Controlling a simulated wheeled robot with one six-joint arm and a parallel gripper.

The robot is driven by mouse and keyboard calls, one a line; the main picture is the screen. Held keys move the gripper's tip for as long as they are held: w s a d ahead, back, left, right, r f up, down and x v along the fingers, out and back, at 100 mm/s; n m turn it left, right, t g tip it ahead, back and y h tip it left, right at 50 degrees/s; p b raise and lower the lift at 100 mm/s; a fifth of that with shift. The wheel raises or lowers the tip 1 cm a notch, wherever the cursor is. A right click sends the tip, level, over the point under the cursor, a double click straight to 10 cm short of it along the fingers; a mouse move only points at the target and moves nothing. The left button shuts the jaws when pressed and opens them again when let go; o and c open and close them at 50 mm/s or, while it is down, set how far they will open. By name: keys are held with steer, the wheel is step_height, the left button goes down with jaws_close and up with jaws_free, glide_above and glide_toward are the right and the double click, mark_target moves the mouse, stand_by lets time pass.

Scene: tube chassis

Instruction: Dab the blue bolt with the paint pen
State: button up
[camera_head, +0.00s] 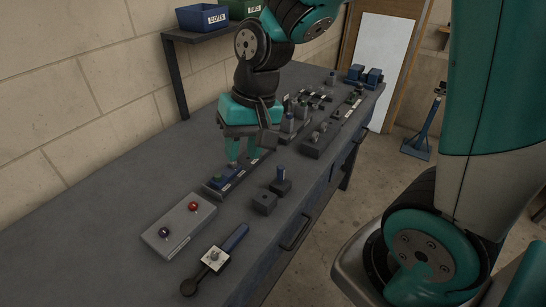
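My gripper (243,155) is teal and points down over the bench, above a low blue rail (222,187) with white labels and small parts on it. Its two fingers stand apart, and I see nothing clearly held between them. The fingers hide part of the rail. I cannot single out the blue bolt or the paint pen for sure. A small upright piece with a blue top (281,175) stands on a dark base, right of the rail. A grey box (178,228) at the front left carries a red knob (193,206) and a dark blue-purple knob (165,232).
A blue-handled tool (235,238) lies at the bench's front with a pale square plate (215,258). A dark block (264,202) sits near the front edge. Several fixtures (318,140) stand behind to the right. A blue bin (202,17) is on the wall shelf. The bench's left side is clear.

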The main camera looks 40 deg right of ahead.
steer(key=w+d+f+m+h, duration=0.1)
steer(key=w+d+f+m, duration=0.5)
steer(key=w+d+f, duration=0.15)
steer(key=m+h, duration=0.2)
steer(key=m, duration=0.4)
glide_above(281, 176)
steer(key=w, duration=0.1)
steer(key=shift+g, duration=0.3)
steer(key=f, duration=0.9)
steer(key=shift+d+f, duration=0.2)
steer(key=shift+f, duration=0.05)
steer(key=shift+d+f, duration=0.1)
steer(key=shift+f, duration=0.35)
step_height(281, 176, down, 6)
steer(key=b, duration=0.5)
steer(key=shift+f, duration=0.15)
steer(key=shift+c, duration=0.4)
jaws_close()
